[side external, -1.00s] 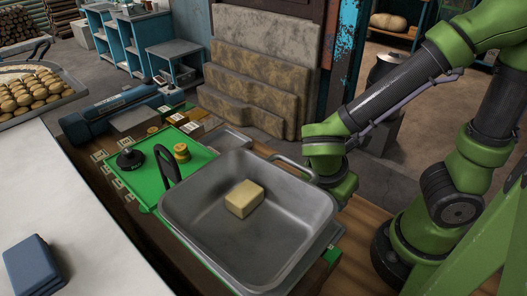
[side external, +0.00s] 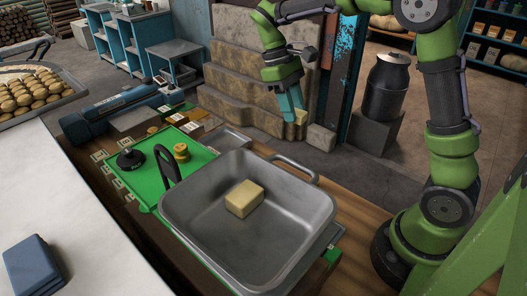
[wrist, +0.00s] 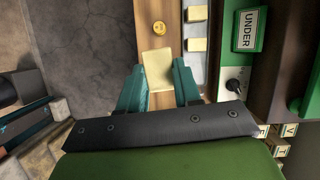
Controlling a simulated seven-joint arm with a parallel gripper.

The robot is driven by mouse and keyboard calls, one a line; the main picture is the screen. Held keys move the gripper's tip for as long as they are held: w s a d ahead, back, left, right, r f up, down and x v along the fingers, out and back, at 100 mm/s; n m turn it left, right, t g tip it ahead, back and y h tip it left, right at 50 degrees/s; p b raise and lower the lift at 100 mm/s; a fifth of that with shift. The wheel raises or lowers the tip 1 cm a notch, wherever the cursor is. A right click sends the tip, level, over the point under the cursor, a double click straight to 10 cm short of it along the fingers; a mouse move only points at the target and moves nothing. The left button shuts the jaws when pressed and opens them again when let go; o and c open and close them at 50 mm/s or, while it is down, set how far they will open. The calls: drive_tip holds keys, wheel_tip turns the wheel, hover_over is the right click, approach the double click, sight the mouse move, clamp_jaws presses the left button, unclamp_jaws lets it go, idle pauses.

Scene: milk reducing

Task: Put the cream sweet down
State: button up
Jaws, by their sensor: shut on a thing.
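My gripper (side external: 296,112) is shut on a small cream block, the cream sweet (side external: 301,117), and holds it up in the air beyond the pan. In the wrist view the sweet (wrist: 157,70) sits between the teal fingertips of my gripper (wrist: 158,82), above a brown wooden strip.
A deep grey metal pan (side external: 316,215) with a pale yellow block (side external: 244,198) inside stands on the wooden bench. A green panel (side external: 190,163) with a black knob (side external: 130,159) lies left of it. The wrist view shows a pale strip with two cream blocks (wrist: 197,45) and a round yellow piece (wrist: 159,28).

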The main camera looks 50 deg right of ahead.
drive_tip(key=d+f+m, duration=0.1)
drive_tip(key=d, duration=0.4)
drive_tip(key=a+r+n, duration=0.1)
drive_tip(key=a+r, duration=0.4)
drive_tip(key=a, duration=0.5)
wheel_tip(320, 180, up, 12)
drive_tip(key=m+t+y, duration=0.4)
drive_tip(key=m+y, duration=0.1)
drive_tip(key=m, duration=1.4)
hover_over(280, 233)
drive_tip(key=d, duration=0.1)
drive_tip(key=f, duration=0.9)
drive_tip(key=shift+d+f, duration=0.2)
drive_tip(key=shift+f, duration=0.05)
drive_tip(key=shift+f, duration=0.1)
